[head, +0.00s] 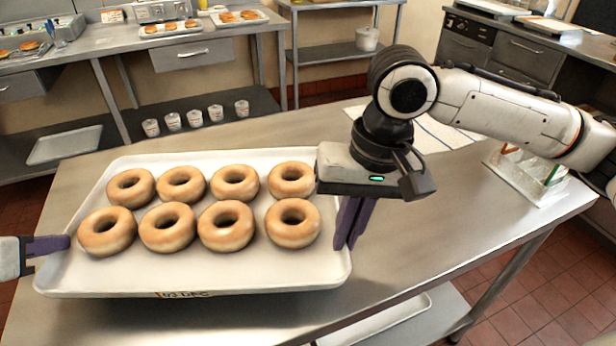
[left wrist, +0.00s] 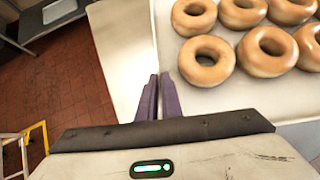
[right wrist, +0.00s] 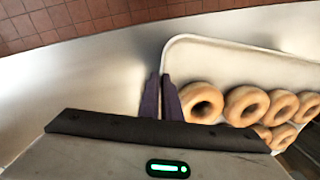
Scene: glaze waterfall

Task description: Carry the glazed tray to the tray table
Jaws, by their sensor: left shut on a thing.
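The white tray (head: 190,272) holds two rows of glossy tan doughnuts (head: 226,226) and is over the steel table in front of me. It also shows in the left wrist view (left wrist: 228,98) and the right wrist view (right wrist: 215,60). My left gripper (head: 66,243) is shut on the tray's left rim. My right gripper (head: 352,222) is at the tray's right rim, its fingers close together, pointing down. In the right wrist view its fingertips (right wrist: 160,78) are beside the rim; whether they clamp it is unclear. Whether the tray touches the table is also unclear.
The steel table (head: 450,200) is bare right of the tray, with a striped cloth (head: 435,130) and a clear rack (head: 525,178) farther right. A back counter (head: 105,42) holds trays of food. Several small tubs (head: 195,118) stand on its lower shelf.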

